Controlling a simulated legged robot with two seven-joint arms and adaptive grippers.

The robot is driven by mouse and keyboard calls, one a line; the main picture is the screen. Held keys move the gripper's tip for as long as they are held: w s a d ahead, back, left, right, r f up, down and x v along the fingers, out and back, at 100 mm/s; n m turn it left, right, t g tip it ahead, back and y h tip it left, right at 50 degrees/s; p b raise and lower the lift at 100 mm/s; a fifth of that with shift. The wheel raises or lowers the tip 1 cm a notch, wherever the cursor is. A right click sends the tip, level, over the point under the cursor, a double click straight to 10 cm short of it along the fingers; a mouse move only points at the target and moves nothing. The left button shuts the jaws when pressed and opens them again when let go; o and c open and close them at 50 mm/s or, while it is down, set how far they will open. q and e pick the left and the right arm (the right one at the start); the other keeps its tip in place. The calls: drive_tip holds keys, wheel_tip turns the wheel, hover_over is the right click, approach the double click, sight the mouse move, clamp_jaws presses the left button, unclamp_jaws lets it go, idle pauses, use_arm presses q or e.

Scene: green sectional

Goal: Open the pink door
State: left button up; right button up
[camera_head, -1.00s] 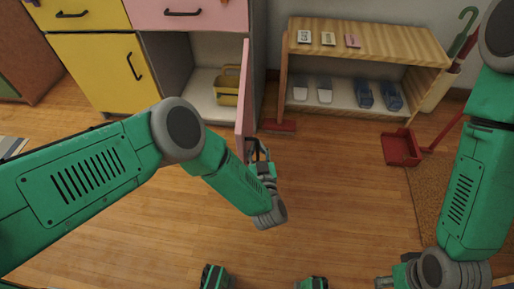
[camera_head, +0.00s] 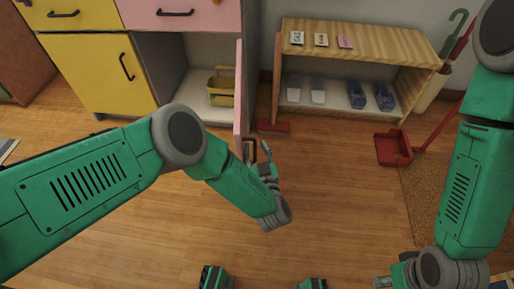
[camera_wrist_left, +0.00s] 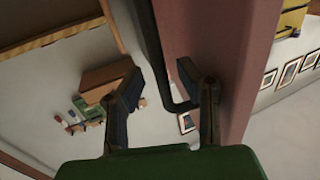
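The pink door (camera_head: 239,95) stands swung out from the cabinet and shows nearly edge-on in the head view. Its black handle (camera_head: 251,148) is on the right face near the outer end. My left gripper (camera_head: 260,153) is beside that handle. In the left wrist view, the two fingers are apart, with the dark handle (camera_wrist_left: 165,60) in and beyond the gap and the pink door (camera_wrist_left: 232,60) behind the right finger. I cannot tell whether a finger touches the handle. My right gripper (camera_head: 384,281) is low at the right, its fingers mostly hidden.
The open compartment holds a yellow caddy (camera_head: 221,90). A yellow door (camera_head: 100,72) and a pink drawer (camera_head: 180,12) are shut. A wooden shelf (camera_head: 362,42) with shoes stands to the right, near a red dustpan (camera_head: 394,148). The floor between is clear.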

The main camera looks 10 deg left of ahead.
use_arm(q)
drive_tip(key=v, duration=0.7)
drive_tip(key=shift+s+d, duration=0.15)
drive_tip(key=shift+s, duration=0.1)
idle(0.3)
